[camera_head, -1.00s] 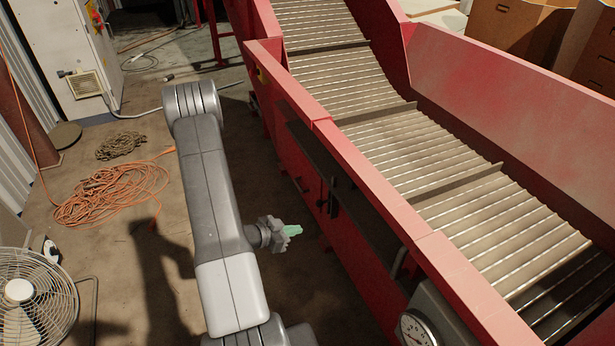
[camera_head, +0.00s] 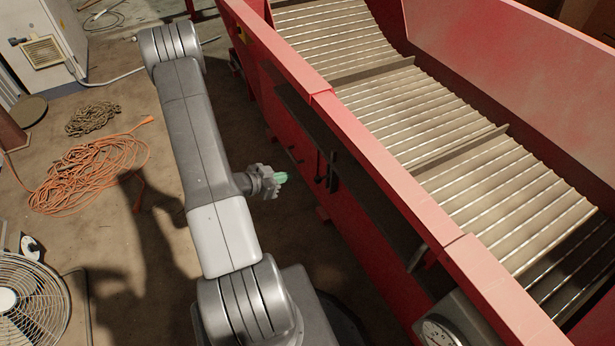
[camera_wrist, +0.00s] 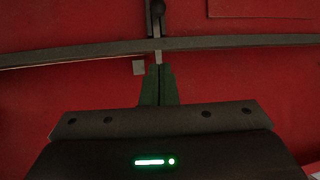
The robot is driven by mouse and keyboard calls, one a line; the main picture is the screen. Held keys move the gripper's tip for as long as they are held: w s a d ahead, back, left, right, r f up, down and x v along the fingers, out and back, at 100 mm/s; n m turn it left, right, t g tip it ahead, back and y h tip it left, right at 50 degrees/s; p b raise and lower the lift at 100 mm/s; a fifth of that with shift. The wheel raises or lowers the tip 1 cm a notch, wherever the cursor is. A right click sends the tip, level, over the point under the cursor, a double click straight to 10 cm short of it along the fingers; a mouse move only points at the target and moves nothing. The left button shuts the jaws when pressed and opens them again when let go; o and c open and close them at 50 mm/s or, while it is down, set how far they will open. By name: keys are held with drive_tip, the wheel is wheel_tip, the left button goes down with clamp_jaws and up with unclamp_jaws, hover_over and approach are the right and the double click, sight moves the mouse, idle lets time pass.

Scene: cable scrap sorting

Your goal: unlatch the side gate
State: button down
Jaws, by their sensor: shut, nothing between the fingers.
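The side gate's hardware sits on the red side wall (camera_head: 296,140) of the conveyor. Small dark fittings (camera_head: 320,170) stick out there, and I cannot tell which is the latch. My gripper (camera_head: 282,178) has green fingertips, points at these fittings and is apart from the wall in the head view. In the wrist view, its fingers (camera_wrist: 158,84) are shut and empty. Just beyond their tips, a dark upright piece with a knob (camera_wrist: 155,12) crosses behind a long grey horizontal bar (camera_wrist: 230,42). I cannot tell whether the fingertips touch the bar.
The slatted conveyor belt (camera_head: 430,120) runs along behind the red wall. A gauge (camera_head: 440,333) is at the lower right. A fan (camera_head: 30,300), an orange cable coil (camera_head: 90,175) and a brown coil (camera_head: 93,118) lie at the left. Bare floor lies between them and my arm.

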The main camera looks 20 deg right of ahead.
drive_tip(key=a+f+b+x, duration=0.1)
drive_tip(key=f+b+x, duration=0.1)
drive_tip(key=x, duration=1.1)
drive_tip(key=shift+f+b, duration=0.2)
drive_tip(key=shift+b, duration=0.3)
drive_tip(key=shift+s+a, duration=0.1)
wheel_tip(320, 180, down, 6)
drive_tip(key=b, duration=0.4)
drive_tip(key=shift+r, duration=0.2)
drive_tip(key=shift+s, duration=0.1)
